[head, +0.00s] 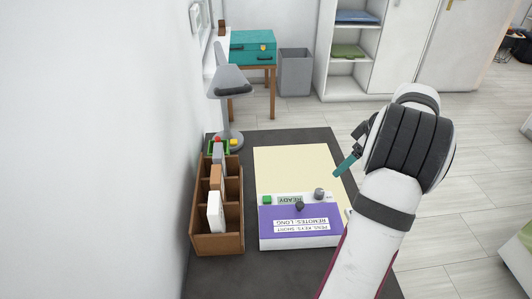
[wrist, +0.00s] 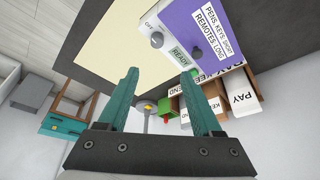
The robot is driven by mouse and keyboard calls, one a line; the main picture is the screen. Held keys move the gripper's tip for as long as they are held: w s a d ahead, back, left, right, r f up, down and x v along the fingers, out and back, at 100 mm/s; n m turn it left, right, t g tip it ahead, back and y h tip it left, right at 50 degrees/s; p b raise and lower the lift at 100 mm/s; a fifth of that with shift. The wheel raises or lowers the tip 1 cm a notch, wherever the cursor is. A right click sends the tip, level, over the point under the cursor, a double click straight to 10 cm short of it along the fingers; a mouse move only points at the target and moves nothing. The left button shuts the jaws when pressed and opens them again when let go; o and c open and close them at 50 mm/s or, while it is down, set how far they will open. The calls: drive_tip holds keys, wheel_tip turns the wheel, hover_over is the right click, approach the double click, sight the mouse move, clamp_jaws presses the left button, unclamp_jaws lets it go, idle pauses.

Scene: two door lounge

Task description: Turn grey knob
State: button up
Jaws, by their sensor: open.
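A purple-and-white panel (head: 263,214) lies on the dark desk, with a cream sheet or board behind it. A light grey round knob (head: 319,193) stands on its right part. A darker grey knob (head: 299,205) sits beside it, near the READY label. The light grey knob (wrist: 157,39) shows by the word OFF in the wrist view, with the darker knob (wrist: 197,51) to its right. My gripper (head: 343,166) is above the board, behind and right of the knobs, touching neither. Its teal fingers (wrist: 157,74) are apart and empty in the wrist view.
A wooden organizer (head: 222,242) with labelled cards stands left of the panel, close to the wall. A grey lamp (head: 231,90) stands behind it. A green button (head: 267,199) is on the panel's left. The cream surface (head: 290,165) is clear.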

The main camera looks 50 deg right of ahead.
sight(320, 191)
drive_tip(key=x, duration=1.5)
drive_tip(key=shift+s+d+f, duration=0.15)
drive_tip(key=shift+d+f, duration=0.25)
drive_tip(key=shift+f, duration=0.05)
clamp_jaws()
